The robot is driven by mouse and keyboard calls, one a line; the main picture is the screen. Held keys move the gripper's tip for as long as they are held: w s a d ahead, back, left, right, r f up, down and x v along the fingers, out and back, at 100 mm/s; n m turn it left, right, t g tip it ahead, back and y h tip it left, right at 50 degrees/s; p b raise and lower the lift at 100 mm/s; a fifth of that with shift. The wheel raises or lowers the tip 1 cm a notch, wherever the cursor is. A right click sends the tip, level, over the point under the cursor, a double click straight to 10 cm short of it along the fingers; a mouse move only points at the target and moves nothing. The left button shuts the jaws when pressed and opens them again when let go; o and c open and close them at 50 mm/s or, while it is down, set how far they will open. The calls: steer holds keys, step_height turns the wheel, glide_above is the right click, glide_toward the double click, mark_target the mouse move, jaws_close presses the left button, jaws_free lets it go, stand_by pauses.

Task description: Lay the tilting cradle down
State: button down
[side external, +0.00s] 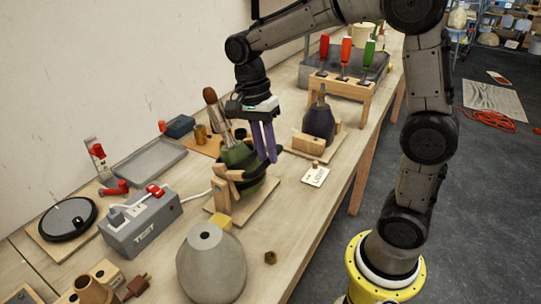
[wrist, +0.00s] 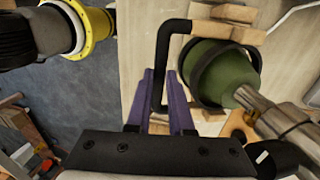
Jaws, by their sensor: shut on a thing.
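The tilting cradle has a black ring and a black bar handle (wrist: 171,42), with wooden blocks (side external: 222,192) on a wooden base board (side external: 262,212). It holds a green lamp body (side external: 236,156), which also shows in the wrist view (wrist: 222,75). A metal stem with a brown end (side external: 210,97) rises from the lamp body, leaning left in the side view. My gripper (side external: 270,158) points down at the cradle's right side. In the wrist view its purple fingers (wrist: 161,100) are shut on the bar handle. The fingers partly hide the handle.
A dark lamp on a wooden stand (side external: 318,122) and a small tag (side external: 316,175) are to the right. A grey power box (side external: 140,222) stands left, and a grey cone-shaped shade (side external: 210,265) in front. A screwdriver rack (side external: 340,85) is behind. Bare tabletop (side external: 290,215) lies right of the base.

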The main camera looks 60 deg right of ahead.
mark_target(222, 128)
steer(key=shift+w+r+g, duration=0.35)
steer(key=shift+w+r, duration=0.2)
steer(key=shift+w, duration=0.25)
steer(key=shift+w+r+g, duration=0.35)
steer(key=shift+w+r, duration=0.15)
steer(key=shift+w, duration=0.3)
steer(key=shift+w+r, duration=0.15)
steer(key=shift+w, duration=2.8)
steer(key=shift+w+f+g, duration=0.15)
steer(key=shift+w+g, duration=0.55)
steer(key=shift+w+f+g, duration=0.1)
steer(key=shift+w+g, duration=0.55)
steer(key=shift+g, duration=0.05)
steer(key=c, duration=0.8)
jaws_free()
steer(key=shift+w, duration=0.2)
steer(key=shift+s+r, duration=0.15)
steer(key=shift+s, duration=0.1)
